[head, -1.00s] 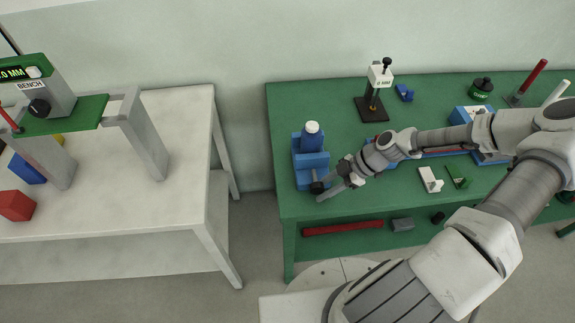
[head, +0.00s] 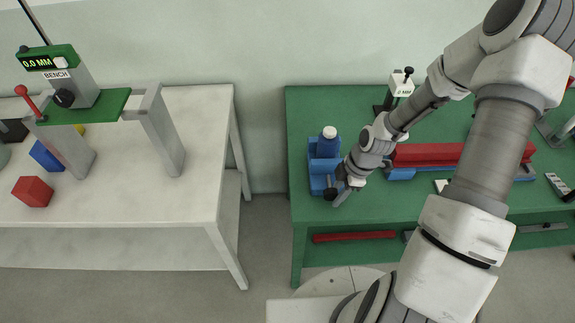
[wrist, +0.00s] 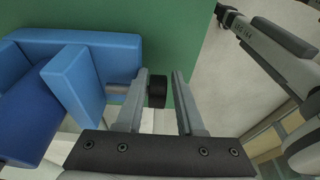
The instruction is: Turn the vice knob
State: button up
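The blue vice (head: 313,170) stands at the left end of the green bench, with a white-topped blue cylinder (head: 328,144) in it. Its black knob (head: 330,194) is at the front; in the wrist view the knob (wrist: 157,91) shows beside the blue vice body (wrist: 75,85). My gripper (head: 342,193) is at the knob in the head view. In the wrist view my gripper (wrist: 160,90) has its fingers apart on either side of the knob. The knob is close to the left finger, with a small gap to the right finger. Contact is unclear.
A red block on a blue base (head: 430,154) lies right of the vice, partly behind my arm. A black-based gauge stand (head: 401,85) is behind. The white table (head: 150,215) with a BENCH display (head: 50,63) stands left, across a floor gap.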

jog(key=shift+w+a+r+h+b, duration=0.1)
jog(key=shift+r+h+b, duration=0.05)
jog(key=shift+h+b, duration=0.85)
jog(key=shift+w+a+r+h+b, duration=0.1)
jog(key=shift+w+r+h+b, duration=0.1)
jog(key=shift+h+b, duration=0.8)
jog(key=shift+w+a+r+h+b, duration=0.1)
jog(key=shift+r+h+b, duration=0.05)
jog(key=shift+h+b, duration=0.85)
jog(key=shift+s+h+b, duration=0.1)
jog(key=shift+h+b, duration=0.45)
jog(key=shift+h, duration=0.05)
jog(key=shift+s+a+h+b, duration=0.1)
jog(key=shift+a+h+b, duration=0.1)
jog(key=shift+h+b, duration=0.7)
jog(key=shift+s+a+h+b, duration=0.1)
jog(key=shift+a+h+b, duration=0.2)
jog(key=shift+h, duration=1)
jog(key=p+v, duration=0.1)
jog(key=v, duration=1.6)
jog(key=shift+r+p, duration=0.25)
jog(key=shift+p, duration=0.05)
